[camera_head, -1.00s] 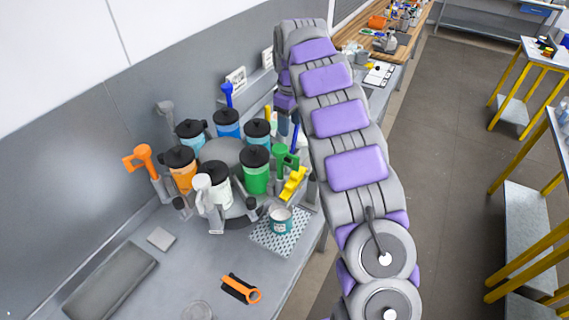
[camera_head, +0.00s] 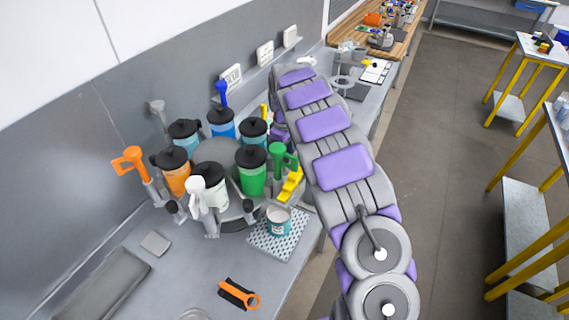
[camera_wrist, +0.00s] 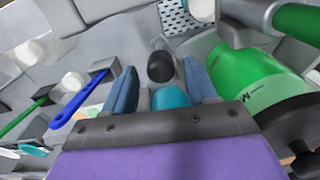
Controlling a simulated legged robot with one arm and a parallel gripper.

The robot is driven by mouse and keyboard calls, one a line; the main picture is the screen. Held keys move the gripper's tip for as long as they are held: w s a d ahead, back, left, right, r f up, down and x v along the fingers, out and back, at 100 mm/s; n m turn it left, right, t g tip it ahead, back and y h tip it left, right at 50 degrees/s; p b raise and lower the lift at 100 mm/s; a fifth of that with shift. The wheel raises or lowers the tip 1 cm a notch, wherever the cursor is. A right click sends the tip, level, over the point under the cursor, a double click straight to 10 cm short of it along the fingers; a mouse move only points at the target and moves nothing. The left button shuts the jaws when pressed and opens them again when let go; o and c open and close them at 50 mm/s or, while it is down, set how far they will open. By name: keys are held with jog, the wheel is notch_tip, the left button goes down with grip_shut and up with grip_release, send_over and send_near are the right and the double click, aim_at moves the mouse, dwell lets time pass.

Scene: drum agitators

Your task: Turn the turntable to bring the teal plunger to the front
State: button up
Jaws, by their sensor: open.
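The turntable (camera_head: 215,150) is ringed by lidded drums: orange (camera_head: 174,178), white, green (camera_head: 251,176), blue (camera_head: 222,122) and two bluish-teal ones. One teal drum (camera_head: 253,135) is at its back right, beside my arm; the other (camera_head: 184,132) is at back left. The white drum (camera_head: 211,185) is at the front. Upright handles show in orange (camera_head: 131,160), white (camera_head: 196,188), green (camera_head: 278,154) and blue (camera_head: 222,93); I cannot pick out a teal handle. My gripper (camera_wrist: 163,85) is open in the wrist view, with a teal rounded thing (camera_wrist: 170,98) between or just beyond its fingers. The head view hides my gripper.
A teal-labelled cup (camera_head: 279,224) stands on a perforated mat (camera_head: 265,246) at the front right. An orange-and-black tool (camera_head: 239,293) and a grey tray (camera_head: 100,285) lie in front. In the wrist view, the green drum (camera_wrist: 235,85) is close on the right.

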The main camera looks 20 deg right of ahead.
aim_at(285, 164)
jog(key=shift+f, duration=3.15)
grip_shut()
